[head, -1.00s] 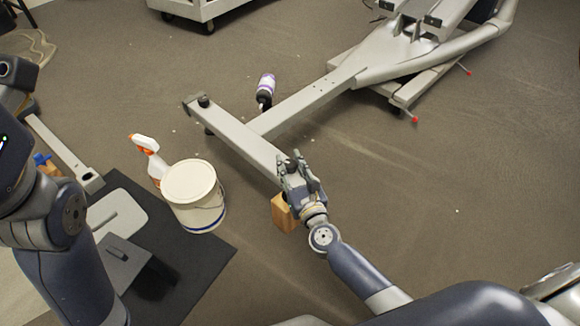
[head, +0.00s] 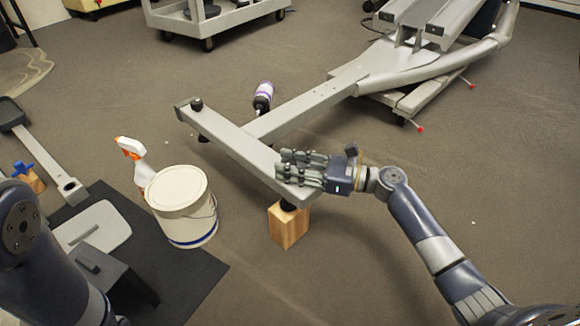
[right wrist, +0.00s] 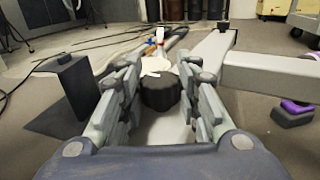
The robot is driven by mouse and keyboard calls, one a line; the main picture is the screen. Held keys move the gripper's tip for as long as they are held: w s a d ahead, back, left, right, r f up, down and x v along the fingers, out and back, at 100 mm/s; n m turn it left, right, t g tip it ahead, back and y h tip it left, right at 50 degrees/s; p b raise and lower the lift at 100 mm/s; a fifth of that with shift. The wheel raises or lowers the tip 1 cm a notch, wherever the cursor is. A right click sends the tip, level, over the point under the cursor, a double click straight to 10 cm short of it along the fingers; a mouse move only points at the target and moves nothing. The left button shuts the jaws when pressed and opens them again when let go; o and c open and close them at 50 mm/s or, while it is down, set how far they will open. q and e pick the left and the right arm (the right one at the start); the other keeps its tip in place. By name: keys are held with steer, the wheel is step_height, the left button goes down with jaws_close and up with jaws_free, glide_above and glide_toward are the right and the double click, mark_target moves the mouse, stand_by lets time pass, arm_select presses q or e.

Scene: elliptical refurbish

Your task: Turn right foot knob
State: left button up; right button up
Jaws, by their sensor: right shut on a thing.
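The grey crossbar (head: 240,145) of the machine's frame runs diagonally across the floor in the head view. A dark left foot knob (head: 196,104) stands on its far left end. My right gripper (head: 284,166) lies over the bar's right end, reaching in from the right. In the right wrist view the black ribbed right foot knob (right wrist: 160,92) sits between its fingers, and the gripper is shut on it. In the head view the hand hides this knob. My left arm shows at the lower left, but its gripper is out of view.
A wooden block (head: 289,225) stands under the bar's right end. A white bucket (head: 184,205) and spray bottle (head: 133,158) stand left of it, beside a dark mat (head: 190,275). Floor on the right is clear.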

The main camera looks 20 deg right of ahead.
steer(key=shift+w+r+n+g+y+p, duration=0.2)
steer(key=shift+r+n+g+y+p, duration=0.1)
steer(key=shift+n+g+y, duration=0.15)
steer(key=n+g+y, duration=0.1)
steer(key=n+g, duration=0.1)
steer(key=g, duration=0.1)
steer(key=shift+f, duration=0.15)
steer(key=shift+f+n+g+y, duration=0.15)
steer(key=shift+n+g+y, duration=0.2)
steer(key=shift+n+g, duration=0.55)
steer(key=n+g+b, duration=0.1)
steer(key=g+b, duration=0.1)
steer(key=g, duration=0.1)
steer(key=shift+f+n, duration=0.15)
steer(key=shift+n, duration=0.1)
steer(key=shift+s+n+g+b, duration=0.1)
steer(key=shift+n+g+b, duration=0.55)
steer(key=shift+g, duration=0.4)
steer(key=o, duration=1.1)
steer(key=shift+a, duration=0.1)
